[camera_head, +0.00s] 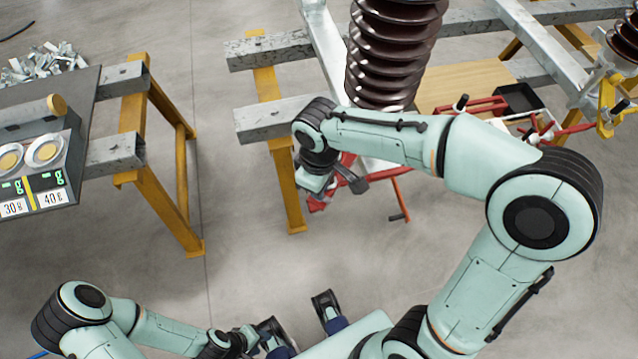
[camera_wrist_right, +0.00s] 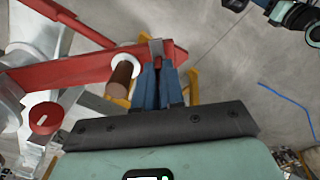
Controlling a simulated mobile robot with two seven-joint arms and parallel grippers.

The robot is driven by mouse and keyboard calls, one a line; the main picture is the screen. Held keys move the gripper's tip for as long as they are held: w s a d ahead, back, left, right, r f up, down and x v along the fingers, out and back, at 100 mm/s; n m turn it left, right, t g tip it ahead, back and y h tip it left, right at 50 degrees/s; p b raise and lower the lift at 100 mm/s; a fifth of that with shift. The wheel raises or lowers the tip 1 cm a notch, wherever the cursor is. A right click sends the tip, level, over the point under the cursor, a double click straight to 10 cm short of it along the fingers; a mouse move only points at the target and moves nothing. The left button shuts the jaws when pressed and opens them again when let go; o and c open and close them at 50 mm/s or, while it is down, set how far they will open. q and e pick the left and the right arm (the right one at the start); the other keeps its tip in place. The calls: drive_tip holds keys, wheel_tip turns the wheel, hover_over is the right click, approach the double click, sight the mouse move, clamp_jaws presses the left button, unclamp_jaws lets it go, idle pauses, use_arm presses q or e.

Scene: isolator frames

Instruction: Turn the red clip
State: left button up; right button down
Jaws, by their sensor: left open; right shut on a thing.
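The red clip shows in the right wrist view as a long red bar (camera_wrist_right: 75,72) with a brown and white roller beside it. In the head view, red parts of it (camera_head: 317,204) show below the brown ribbed insulator, partly hidden by my right wrist. My right gripper (camera_wrist_right: 162,62) has its blue fingers close together at the bar's right end, shut on the clip; the exact contact is hard to see. In the head view my right gripper (camera_head: 318,186) is mostly covered by its own wrist. My left gripper (camera_head: 302,320) is open and empty at the bottom, well away from the clip.
The brown ribbed insulator (camera_head: 395,50) rises behind my right arm. Steel beams on yellow trestles (camera_head: 285,190) stand around it. A bench with scales (camera_head: 30,160) is at the left. Floor is clear between.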

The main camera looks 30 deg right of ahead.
drive_tip(key=shift+r+m, duration=0.1)
drive_tip(key=shift+m, duration=0.2)
drive_tip(key=c, duration=1.2)
unclamp_jaws()
drive_tip(key=shift+c, duration=0.2)
wheel_tip(320, 180, up, 13)
drive_tip(key=p, duration=0.2)
drive_tip(key=shift+r+p, duration=0.15)
drive_tip(key=shift+p, duration=0.15)
